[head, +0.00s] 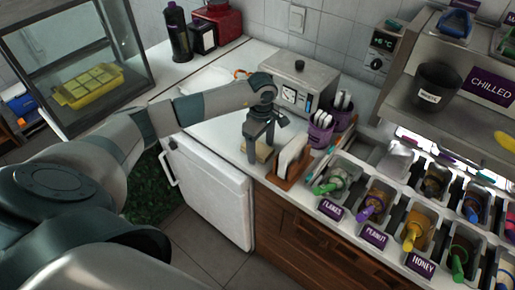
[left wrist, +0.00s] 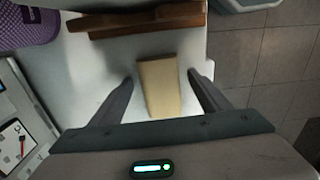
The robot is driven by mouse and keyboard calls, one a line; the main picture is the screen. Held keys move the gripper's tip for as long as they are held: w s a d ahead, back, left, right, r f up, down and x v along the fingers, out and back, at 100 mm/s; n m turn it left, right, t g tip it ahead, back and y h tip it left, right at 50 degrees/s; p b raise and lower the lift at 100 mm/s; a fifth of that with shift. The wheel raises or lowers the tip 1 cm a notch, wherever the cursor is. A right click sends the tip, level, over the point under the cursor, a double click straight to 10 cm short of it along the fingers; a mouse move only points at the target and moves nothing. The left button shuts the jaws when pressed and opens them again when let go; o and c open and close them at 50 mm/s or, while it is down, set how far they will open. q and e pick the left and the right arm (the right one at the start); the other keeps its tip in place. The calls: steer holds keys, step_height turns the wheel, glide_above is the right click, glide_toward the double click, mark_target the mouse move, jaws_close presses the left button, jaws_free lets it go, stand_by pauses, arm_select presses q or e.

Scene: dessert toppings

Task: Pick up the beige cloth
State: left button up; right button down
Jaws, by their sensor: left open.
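The beige cloth (left wrist: 159,88) lies as a folded strip on the white counter in the left wrist view, between the two fingers of my left gripper (left wrist: 162,88). In the head view the cloth (head: 262,153) shows partly, just below the fingers. My left gripper (head: 260,148) is open and points down at the cloth from above. I cannot tell whether the fingers touch it. My right gripper is not in view.
A wooden holder with white cards (head: 290,163) stands close right of the cloth. A grey appliance (head: 298,84) and purple cups (head: 320,130) are behind it. Topping bins with labels, such as flakes (head: 331,209), line the right. The counter's front edge is near.

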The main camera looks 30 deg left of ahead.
mark_target(261, 148)
arm_select(q)
steer(key=shift+c, duration=0.3)
steer(key=c, duration=1.1)
steer(key=shift+r+b, duration=0.3)
steer(key=shift+r, duration=0.2)
step_height(261, 148, up, 9)
steer(key=b, duration=0.3)
